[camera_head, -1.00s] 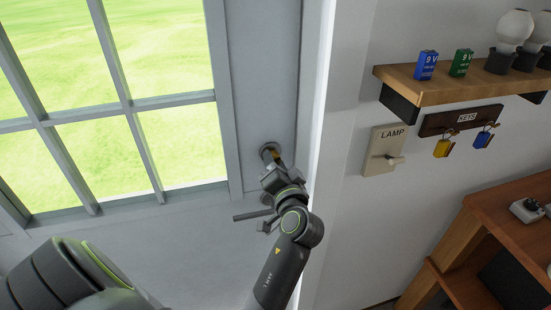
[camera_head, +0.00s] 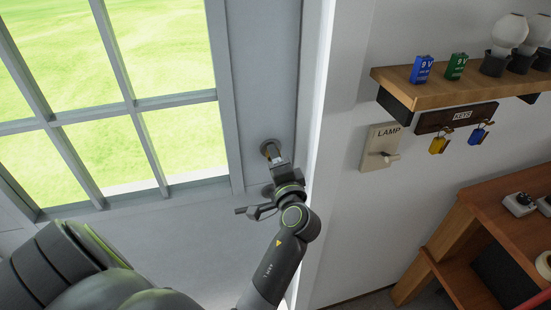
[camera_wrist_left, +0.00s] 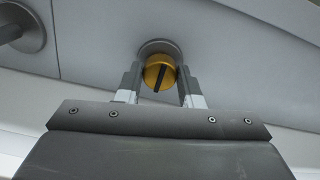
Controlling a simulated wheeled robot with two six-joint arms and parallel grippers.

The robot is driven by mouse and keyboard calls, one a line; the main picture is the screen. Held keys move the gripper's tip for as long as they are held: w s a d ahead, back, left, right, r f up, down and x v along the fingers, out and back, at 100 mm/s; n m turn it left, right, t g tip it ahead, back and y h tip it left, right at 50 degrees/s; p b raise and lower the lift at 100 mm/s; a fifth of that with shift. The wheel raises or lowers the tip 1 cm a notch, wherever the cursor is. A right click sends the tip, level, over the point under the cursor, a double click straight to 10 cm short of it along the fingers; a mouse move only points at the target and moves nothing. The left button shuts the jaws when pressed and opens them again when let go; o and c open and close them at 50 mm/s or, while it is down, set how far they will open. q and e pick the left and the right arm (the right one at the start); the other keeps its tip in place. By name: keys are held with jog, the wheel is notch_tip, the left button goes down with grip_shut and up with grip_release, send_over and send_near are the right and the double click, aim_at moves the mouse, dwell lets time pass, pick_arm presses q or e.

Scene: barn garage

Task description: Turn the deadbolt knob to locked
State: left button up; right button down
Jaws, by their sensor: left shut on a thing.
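The deadbolt knob (camera_wrist_left: 160,75) is yellow with a dark bar across its face, and the bar is slightly tilted in the left wrist view. It sits on a round grey plate (camera_wrist_left: 160,48) on the door. In the head view the deadbolt plate (camera_head: 269,148) shows near the door's right edge, with the knob mostly hidden by my gripper. My left gripper (camera_head: 274,160) reaches it from below right. In the left wrist view its fingers (camera_wrist_left: 159,82) stand on both sides of the knob, shut on it. My right gripper is not in view.
A door lever (camera_head: 247,210) lies just below the deadbolt, partly behind my left arm. Its round base (camera_wrist_left: 22,27) shows in the left wrist view. The door frame, a lamp switch (camera_head: 379,148), a key rack (camera_head: 456,118) and a wooden shelf (camera_head: 440,80) are to the right.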

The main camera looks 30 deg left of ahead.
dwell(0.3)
pick_arm(q)
jog(key=o, duration=1)
